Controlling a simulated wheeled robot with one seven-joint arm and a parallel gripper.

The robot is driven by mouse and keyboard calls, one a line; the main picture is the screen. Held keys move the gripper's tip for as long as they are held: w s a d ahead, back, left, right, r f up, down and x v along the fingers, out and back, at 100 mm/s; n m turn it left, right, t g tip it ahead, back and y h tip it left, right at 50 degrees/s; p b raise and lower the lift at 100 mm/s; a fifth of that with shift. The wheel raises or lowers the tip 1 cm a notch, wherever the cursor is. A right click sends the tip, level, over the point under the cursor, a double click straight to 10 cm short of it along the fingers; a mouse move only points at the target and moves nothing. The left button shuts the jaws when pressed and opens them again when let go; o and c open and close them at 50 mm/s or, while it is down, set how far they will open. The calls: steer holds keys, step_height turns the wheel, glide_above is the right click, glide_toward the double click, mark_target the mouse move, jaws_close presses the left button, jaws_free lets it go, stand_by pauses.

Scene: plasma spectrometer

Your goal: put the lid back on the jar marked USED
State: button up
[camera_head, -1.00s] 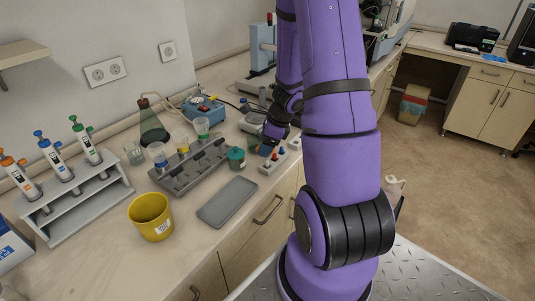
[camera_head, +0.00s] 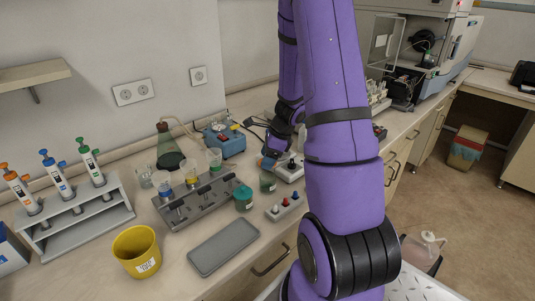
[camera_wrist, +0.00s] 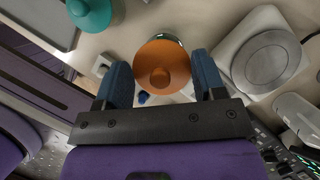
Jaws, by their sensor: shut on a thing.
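My gripper (camera_wrist: 162,63) shows in the wrist view with its two blue fingers either side of an orange lid (camera_wrist: 162,66), and it is shut on this lid. The lid is round with a raised knob. A thin dark rim shows just behind the lid's far edge. In the head view my gripper (camera_head: 268,160) is low over the bench, right above a greenish glass jar (camera_head: 268,182). My arm and fingers hide the jar's top there, so I cannot tell whether lid and jar touch. No USED marking can be read.
A teal-lidded jar (camera_head: 243,198) stands close to the left, beside the grey rack (camera_head: 180,212) of cups. A white stirrer plate (camera_wrist: 265,60) is right of the lid in the wrist view. A small block with coloured knobs (camera_head: 285,207) and a grey tray (camera_head: 223,246) lie in front.

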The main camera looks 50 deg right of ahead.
steer(key=shift+f, duration=2.1)
steer(key=shift+f, duration=0.2)
stand_by(0.5)
steer(key=o, duration=1.1)
steer(key=shift+r, duration=3.5)
